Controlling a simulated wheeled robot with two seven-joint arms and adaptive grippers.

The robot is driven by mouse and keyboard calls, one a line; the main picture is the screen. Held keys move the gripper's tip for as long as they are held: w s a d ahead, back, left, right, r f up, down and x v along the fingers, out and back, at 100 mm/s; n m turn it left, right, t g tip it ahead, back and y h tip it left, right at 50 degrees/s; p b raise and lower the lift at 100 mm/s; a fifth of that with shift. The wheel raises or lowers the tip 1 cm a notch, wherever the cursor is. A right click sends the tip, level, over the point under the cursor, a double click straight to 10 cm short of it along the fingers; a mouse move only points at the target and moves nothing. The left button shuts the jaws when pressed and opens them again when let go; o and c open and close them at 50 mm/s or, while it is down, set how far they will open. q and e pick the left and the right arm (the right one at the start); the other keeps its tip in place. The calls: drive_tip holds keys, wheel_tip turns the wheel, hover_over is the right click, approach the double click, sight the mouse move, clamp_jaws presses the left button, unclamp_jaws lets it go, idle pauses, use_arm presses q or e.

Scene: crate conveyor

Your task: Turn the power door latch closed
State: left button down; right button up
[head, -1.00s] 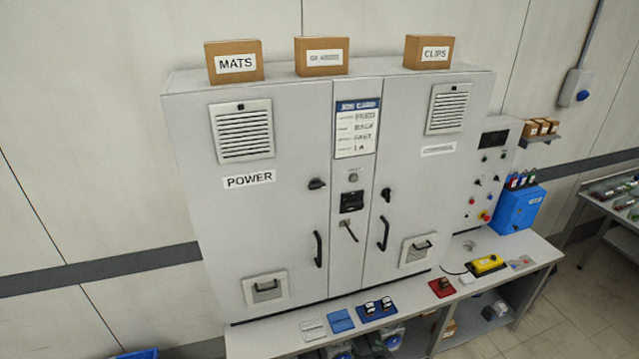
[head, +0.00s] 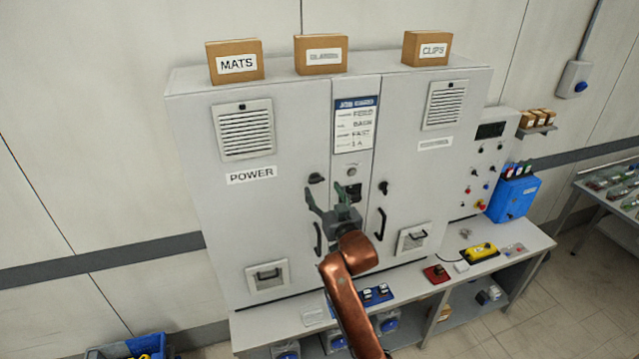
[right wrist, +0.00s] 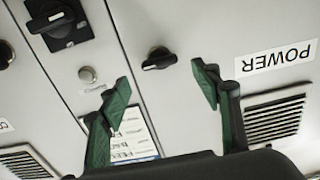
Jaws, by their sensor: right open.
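The grey cabinet's left door carries a POWER label (head: 251,175). The label shows upside down in the right wrist view (right wrist: 277,57). The power door latch (head: 316,179) is a small black knob near that door's right edge. In the right wrist view the latch (right wrist: 160,58) has its handle lying roughly level, pointing left in that picture. My right gripper (head: 333,197) is open and empty in front of the cabinet, just below and right of the latch. In the right wrist view its green fingers (right wrist: 163,90) are apart, with the latch beyond the gap between them. My left gripper is out of view.
The other door has its own latch (head: 383,187) and a bar handle (head: 380,224). A black rotary switch (right wrist: 60,22) sits on the centre panel. Boxes stand on the cabinet, such as the MATS box (head: 236,62). The bench (head: 420,274) below holds small items.

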sight(318, 182)
drive_tip(key=shift+p+x, duration=0.35)
drive_tip(key=shift+x, duration=1.85)
drive_tip(key=shift+c, duration=0.7)
drive_tip(key=c, duration=1)
